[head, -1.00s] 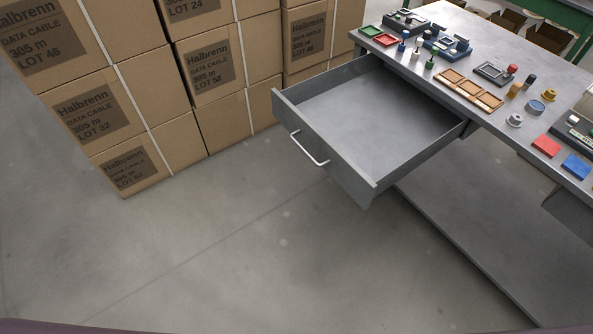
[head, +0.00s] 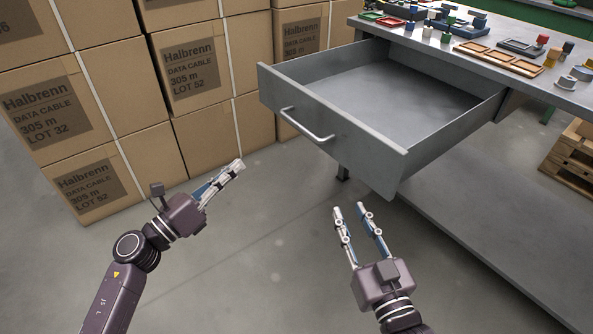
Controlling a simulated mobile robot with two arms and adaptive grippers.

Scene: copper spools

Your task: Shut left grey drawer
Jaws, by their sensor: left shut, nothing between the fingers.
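The left grey drawer (head: 345,150) stands pulled far out from under the grey workbench (head: 480,60), and its inside looks empty. Its front carries a pale bar handle (head: 306,126). My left gripper (head: 236,168) is shut and empty, left of and below the drawer front, apart from it. My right gripper (head: 350,207) is open and empty, with its two fingers spread and pointing up in the picture, below the drawer front's right end. Neither gripper touches the drawer or the handle in this view.
Stacked cardboard cable boxes (head: 190,85) stand left of the drawer. Trays, stamps and small coloured pieces lie on the bench top, such as an orange-brown tray (head: 500,58). A wooden pallet (head: 572,160) lies at the right. The floor before the drawer is clear.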

